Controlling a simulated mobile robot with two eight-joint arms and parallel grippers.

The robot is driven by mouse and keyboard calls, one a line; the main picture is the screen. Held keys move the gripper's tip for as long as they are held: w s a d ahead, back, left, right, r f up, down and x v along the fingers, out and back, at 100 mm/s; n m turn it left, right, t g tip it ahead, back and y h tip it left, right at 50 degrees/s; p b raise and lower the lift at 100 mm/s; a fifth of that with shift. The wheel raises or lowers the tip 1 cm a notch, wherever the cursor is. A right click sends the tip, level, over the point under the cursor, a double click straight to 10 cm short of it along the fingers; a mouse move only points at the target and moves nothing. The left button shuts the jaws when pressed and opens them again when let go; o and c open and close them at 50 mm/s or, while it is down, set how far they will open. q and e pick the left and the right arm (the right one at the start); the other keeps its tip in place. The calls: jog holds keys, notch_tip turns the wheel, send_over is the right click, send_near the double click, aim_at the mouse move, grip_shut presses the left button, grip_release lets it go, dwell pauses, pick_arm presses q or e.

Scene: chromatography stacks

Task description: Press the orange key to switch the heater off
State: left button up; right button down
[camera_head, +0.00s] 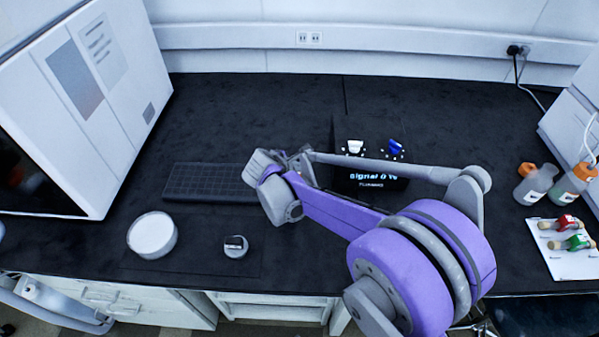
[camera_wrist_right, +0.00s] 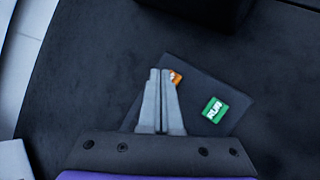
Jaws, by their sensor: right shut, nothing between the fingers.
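In the right wrist view a dark flat key panel (camera_wrist_right: 222,88) lies on the black bench. It carries an orange key (camera_wrist_right: 177,78), partly covered by my fingertips, and a green key (camera_wrist_right: 212,109) marked RUN to its right. My right gripper (camera_wrist_right: 160,72) is shut and empty. Its tips overlap the left edge of the orange key in this view; I cannot tell whether they touch it. In the head view my right arm reaches across the bench and hides the keys and fingertips. My left gripper is not in view.
A black display box (camera_head: 370,183) with white and blue parts on top stands beside my arm. The back bench is clear.

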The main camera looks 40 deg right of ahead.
jog(key=shift+f, duration=0.15)
jog(key=shift+f+b, duration=0.35)
dwell(0.5)
jog(key=shift+r+p, duration=0.35)
jog(key=shift+r, duration=0.15)
notch_tip(320, 180, up, 6)
jog(key=p, duration=0.4)
dwell(0.4)
dwell(1.3)
